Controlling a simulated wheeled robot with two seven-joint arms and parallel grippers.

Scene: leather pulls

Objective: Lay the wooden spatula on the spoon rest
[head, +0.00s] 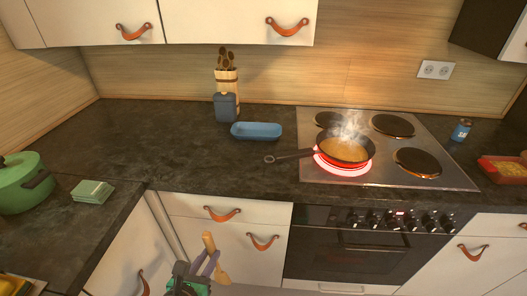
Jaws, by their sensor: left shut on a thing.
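The wooden spatula (209,240) is in the lower middle of the head view, in front of the white cabinet fronts and below the counter edge. My left gripper (211,254) is shut on it, with the spatula showing above and below the fingers. The spoon rest looks to be the blue oblong dish (256,131), which lies empty on the dark counter, left of the stove. The gripper is apart from it, lower and nearer to me. My right gripper is not in view.
A steaming pan (345,149) sits on a glowing red burner, its handle pointing left towards the blue dish. A utensil holder (226,100) stands behind the dish. A green pot (22,183) and stacked green cloths or coasters (93,192) are at left. Counter (170,145) left of the dish is clear.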

